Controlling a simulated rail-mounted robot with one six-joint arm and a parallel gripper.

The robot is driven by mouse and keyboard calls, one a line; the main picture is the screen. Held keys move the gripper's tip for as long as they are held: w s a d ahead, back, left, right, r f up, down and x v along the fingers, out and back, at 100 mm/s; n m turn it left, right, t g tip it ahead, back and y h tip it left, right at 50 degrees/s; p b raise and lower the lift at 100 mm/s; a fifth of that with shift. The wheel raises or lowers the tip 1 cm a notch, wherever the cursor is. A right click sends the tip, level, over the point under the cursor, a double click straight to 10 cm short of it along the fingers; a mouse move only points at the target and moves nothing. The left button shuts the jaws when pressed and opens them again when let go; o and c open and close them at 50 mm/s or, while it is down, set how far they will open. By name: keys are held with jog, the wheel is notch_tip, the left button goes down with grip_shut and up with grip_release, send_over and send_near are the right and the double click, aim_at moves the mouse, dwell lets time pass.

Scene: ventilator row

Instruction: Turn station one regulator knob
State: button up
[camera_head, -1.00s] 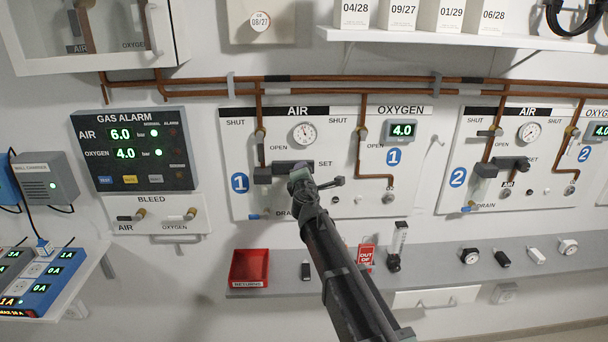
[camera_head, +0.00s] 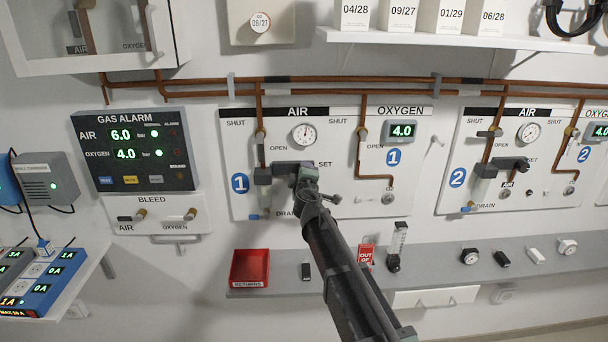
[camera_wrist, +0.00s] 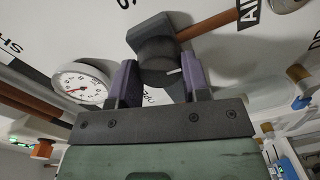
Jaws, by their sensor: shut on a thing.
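The station one panel (camera_head: 345,120) has a blue "1" mark and a round white gauge (camera_head: 303,134) under its AIR label. The dark regulator (camera_head: 283,168) sits below the gauge, beside the SET label. My gripper (camera_head: 300,176) reaches it from below right and hides most of the knob. In the wrist view my two purple fingers (camera_wrist: 160,84) stand on either side of the round dark regulator knob (camera_wrist: 156,58), shut on it. The knob has a small white mark near the right finger. The gauge (camera_wrist: 82,84) also shows there, at left.
A grey shelf (camera_head: 440,262) runs below the panels, with a red returns tray (camera_head: 249,268) and an out-of-order tag (camera_head: 366,256). Copper pipes (camera_head: 340,87) run above. The station two panel (camera_head: 530,185) is at right, the gas alarm (camera_head: 134,148) at left.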

dwell(0.4)
jog(key=o, duration=0.9)
jog(key=shift+s, duration=0.1)
jog(key=s, duration=0.3)
jog(key=s+d, duration=0.1)
jog(key=s, duration=0.6)
jog(key=shift+s+d+r, duration=0.25)
